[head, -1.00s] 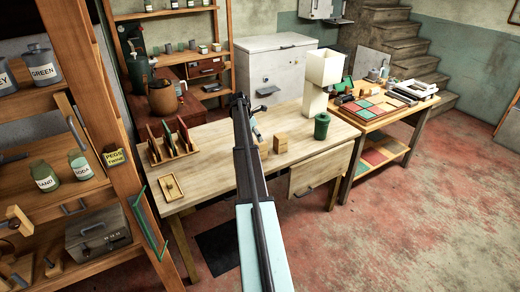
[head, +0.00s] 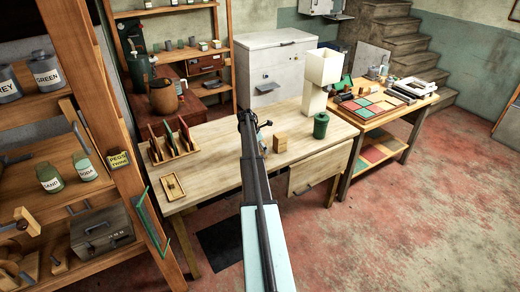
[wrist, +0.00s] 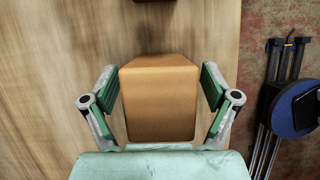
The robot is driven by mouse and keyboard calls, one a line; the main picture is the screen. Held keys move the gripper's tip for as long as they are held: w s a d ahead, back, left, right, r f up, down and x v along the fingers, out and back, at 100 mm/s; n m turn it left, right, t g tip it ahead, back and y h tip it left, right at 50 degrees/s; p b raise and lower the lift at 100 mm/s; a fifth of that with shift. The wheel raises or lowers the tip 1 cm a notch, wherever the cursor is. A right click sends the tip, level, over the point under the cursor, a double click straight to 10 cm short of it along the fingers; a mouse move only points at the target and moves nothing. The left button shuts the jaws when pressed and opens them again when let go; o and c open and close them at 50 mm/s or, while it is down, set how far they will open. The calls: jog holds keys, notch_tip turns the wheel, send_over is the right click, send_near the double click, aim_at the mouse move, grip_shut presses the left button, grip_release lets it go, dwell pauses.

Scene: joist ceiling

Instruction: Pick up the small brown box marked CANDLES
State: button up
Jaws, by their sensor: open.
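A small brown box (wrist: 158,100) stands on the pale wooden table (wrist: 60,60) between the two fingers of my gripper (wrist: 160,82) in the wrist view. The fingers are open, one on each side of the box, with narrow gaps. No lettering shows on the faces in view, so I cannot read a CANDLES mark. A second brown box (head: 280,142) stands on the table right of my gripper (head: 253,122) in the head view. My arm hides the box between the fingers there. Part of a dark brown block (wrist: 155,12) shows at the wrist view's top edge.
A wooden rack (head: 173,145) with coloured panels and a small wooden tray (head: 172,186) are at left. The table's front middle is clear.

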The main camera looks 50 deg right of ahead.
jog(key=c, duration=1.4)
jog(key=shift+r, duration=0.15)
